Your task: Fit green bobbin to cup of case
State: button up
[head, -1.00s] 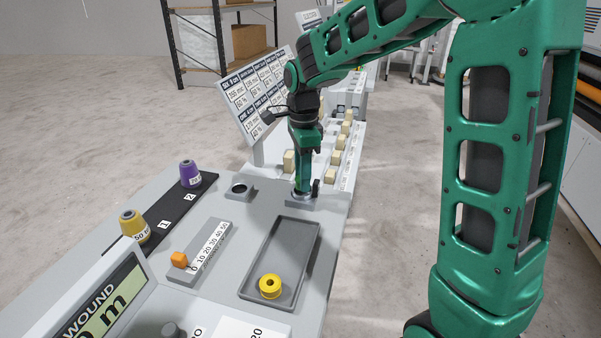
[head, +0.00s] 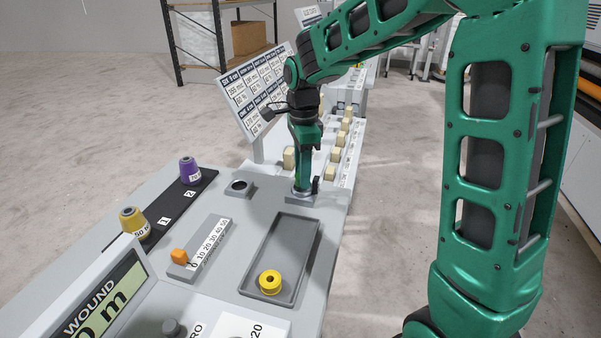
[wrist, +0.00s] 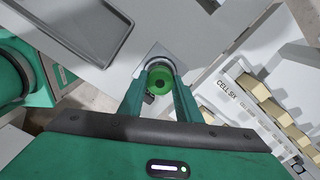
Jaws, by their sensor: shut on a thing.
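The green bobbin (wrist: 160,83) sits between the two fingertips of my gripper (wrist: 160,88) in the wrist view. My gripper is shut on it. The bobbin is at the round mouth of the case cup (wrist: 158,65), whose pale rim shows around its far side. I cannot tell how deep the bobbin sits in it. In the head view my gripper (head: 302,188) points straight down over the grey square block (head: 300,200) that bears the cup, near the bench's right edge. There the fingers hide the bobbin almost wholly.
A grey tray (head: 252,290) with a yellow bobbin (head: 270,282) lies in front of the block. A second block with a dark round hole (head: 239,187) stands to the left. Purple (head: 190,171) and yellow (head: 134,222) cones stand further left. A tilted chart board (head: 258,87) rises behind.

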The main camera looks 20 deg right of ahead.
jog(key=shift+f, duration=0.65)
dwell(1.0)
jog(key=shift+r, duration=0.35)
jog(key=shift+f, duration=0.5)
dwell(1.5)
jog(key=o, duration=1.1)
notch_tip(320, 180, up, 11)
jog(key=shift+f, duration=0.15)
